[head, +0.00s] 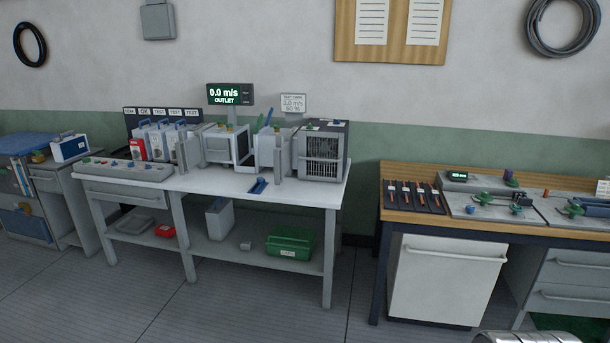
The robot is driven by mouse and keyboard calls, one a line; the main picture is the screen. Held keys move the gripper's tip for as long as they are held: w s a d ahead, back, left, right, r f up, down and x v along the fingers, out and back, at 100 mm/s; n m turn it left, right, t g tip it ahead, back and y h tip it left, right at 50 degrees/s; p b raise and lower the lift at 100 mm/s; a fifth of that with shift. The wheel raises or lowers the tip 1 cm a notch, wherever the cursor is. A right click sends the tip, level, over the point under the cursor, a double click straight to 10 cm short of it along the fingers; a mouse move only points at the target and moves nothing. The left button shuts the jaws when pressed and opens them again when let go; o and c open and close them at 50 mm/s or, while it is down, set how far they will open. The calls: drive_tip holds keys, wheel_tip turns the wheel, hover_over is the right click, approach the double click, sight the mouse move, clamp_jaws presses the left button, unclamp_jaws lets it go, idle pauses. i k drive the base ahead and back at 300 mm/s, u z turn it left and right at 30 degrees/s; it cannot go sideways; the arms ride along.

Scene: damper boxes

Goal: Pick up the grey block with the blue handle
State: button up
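Several small grey-white blocks (156,144) with blue handles on top stand in a row on the left half of the white-topped bench (245,190). One in the row has a red front (138,150). Another grey-white block (70,149) with a blue top edge or handle stands on the cabinet at far left. I cannot tell which block the task means. A light grey box (219,219) with a bluish top stands upright on the bench's lower shelf. My gripper is not in view.
A display (230,94) reads 0.0 m/s. A green case (290,243) sits below. A wooden-topped bench (460,222) with tools is at right. The floor in front is clear.

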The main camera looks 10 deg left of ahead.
sight(220, 220)
drive_tip(key=u, duration=0.2)
drive_tip(key=i, duration=1.45)
drive_tip(key=u, duration=0.5)
drive_tip(key=i, duration=0.8)
drive_tip(key=u, duration=0.8)
drive_tip(key=i, duration=0.7)
drive_tip(key=u, duration=0.65)
drive_tip(key=i, duration=0.8)
drive_tip(key=u, duration=0.3)
